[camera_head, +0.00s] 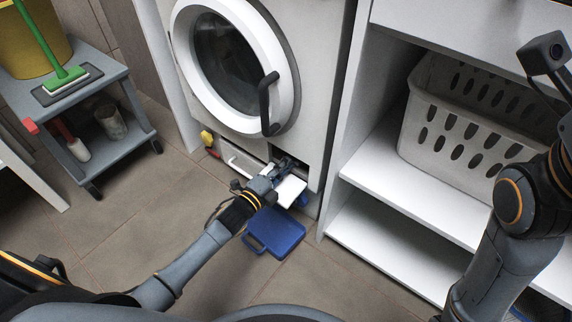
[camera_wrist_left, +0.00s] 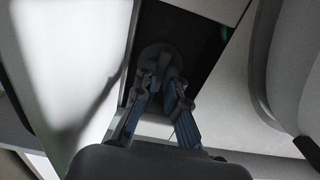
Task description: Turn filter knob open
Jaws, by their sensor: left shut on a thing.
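The washing machine (camera_head: 245,143) has an open recess low on its front, with a white flap (camera_head: 291,191) hanging outward below it. My left gripper (camera_head: 286,163) reaches into this recess. In the left wrist view, the round grey filter knob (camera_wrist_left: 152,52) sits in the dark opening. My left gripper's fingers (camera_wrist_left: 163,78) are closed together on its front grip, which they largely hide. The knob is hard to make out in the head view behind the gripper. My right arm is at the right edge of the head view, and its gripper does not show.
A blue shallow tray (camera_head: 274,231) lies on the floor below the recess. A white shelf unit (camera_head: 385,190) with a laundry basket (camera_head: 440,143) stands to the right. A grey trolley (camera_head: 113,145) is at the left. The tiled floor at the lower left is mostly clear.

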